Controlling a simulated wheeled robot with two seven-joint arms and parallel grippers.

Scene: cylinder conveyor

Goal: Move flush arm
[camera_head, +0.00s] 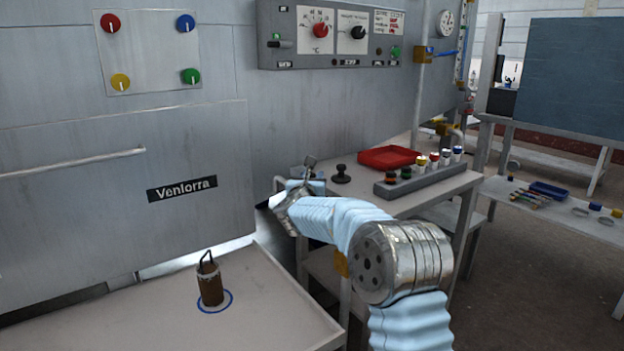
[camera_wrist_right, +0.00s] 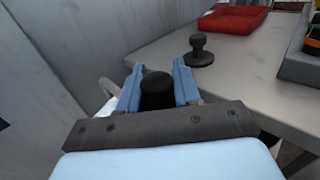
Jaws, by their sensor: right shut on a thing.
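My right arm reaches forward, and my right gripper (camera_head: 316,183) is at the gap between the grey machine and the side table. In the right wrist view, its two blue fingers (camera_wrist_right: 158,88) are shut on a black rounded knob (camera_wrist_right: 157,91), which looks like the end of the flush arm. The rest of the flush arm is mostly hidden behind the gripper; a curved grey piece (camera_wrist_right: 106,88) shows just left of the fingers. My left gripper is not in view.
The side table (camera_head: 415,200) holds a black stamp-like knob (camera_head: 341,174), a red tray (camera_head: 389,157) and a grey rack (camera_head: 428,180) of small cylinders. A brown cylinder with a wire loop (camera_head: 210,285) stands inside a blue ring on the front left table (camera_head: 270,310).

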